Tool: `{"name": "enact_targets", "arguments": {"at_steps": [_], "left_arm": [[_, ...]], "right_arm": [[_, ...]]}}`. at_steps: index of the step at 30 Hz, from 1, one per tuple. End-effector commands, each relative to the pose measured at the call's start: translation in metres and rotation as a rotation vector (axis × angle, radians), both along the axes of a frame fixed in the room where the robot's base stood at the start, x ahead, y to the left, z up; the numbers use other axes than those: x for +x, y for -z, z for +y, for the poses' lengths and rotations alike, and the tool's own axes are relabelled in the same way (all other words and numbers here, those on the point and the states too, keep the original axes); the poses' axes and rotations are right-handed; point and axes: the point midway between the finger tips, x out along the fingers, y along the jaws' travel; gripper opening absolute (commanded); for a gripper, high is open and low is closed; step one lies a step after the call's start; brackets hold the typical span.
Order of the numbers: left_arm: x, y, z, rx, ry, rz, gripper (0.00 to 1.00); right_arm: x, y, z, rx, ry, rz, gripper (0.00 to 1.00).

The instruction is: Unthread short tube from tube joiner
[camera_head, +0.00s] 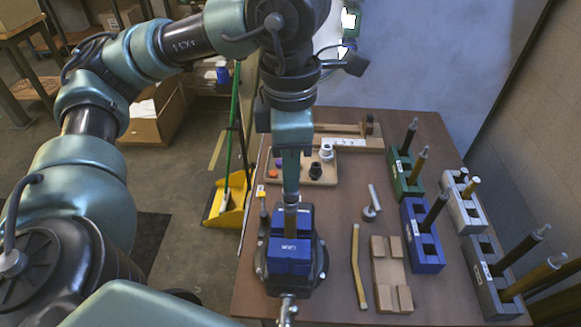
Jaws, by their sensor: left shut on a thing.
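My left gripper (291,194) points straight down over the blue vise (290,257) and is shut on what looks like the short tube (290,219). Only a small brownish and grey upright piece shows between the fingertips and the vise jaws. The tube joiner cannot be told apart there; the fingers and the jaws hide most of that spot. My right gripper is not in view.
Blue (421,236), green (404,174) and grey (467,208) racks with upright tubes stand on the right.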

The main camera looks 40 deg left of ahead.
Motion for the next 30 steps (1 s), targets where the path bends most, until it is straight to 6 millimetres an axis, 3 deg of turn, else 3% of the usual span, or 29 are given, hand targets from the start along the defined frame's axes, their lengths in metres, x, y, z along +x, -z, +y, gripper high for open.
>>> {"name": "enact_targets", "arguments": {"at_steps": [5, 16, 25, 26, 27, 30], "left_arm": [[0.001, -0.001, 0.0, -0.001, -0.035, -0.003, 0.0], [0.0, -0.002, 0.0, 0.0, -0.55, -0.001, 0.0], [0.0, -0.003, 0.0, 0.001, -0.6, -0.002, 0.0], [0.0, -0.003, 0.0, 0.001, -0.6, -0.002, 0.26], [0.0, -0.003, 0.0, 0.001, -0.599, -0.002, 0.37], [0.0, -0.002, 0.0, 0.001, -0.598, -0.002, 0.37]], "right_arm": [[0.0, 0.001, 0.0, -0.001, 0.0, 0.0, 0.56], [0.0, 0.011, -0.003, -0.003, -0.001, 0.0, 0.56], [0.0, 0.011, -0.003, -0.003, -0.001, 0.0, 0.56], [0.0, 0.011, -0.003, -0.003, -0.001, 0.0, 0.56], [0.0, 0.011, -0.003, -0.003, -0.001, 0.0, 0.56], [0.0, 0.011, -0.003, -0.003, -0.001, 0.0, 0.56]]}}
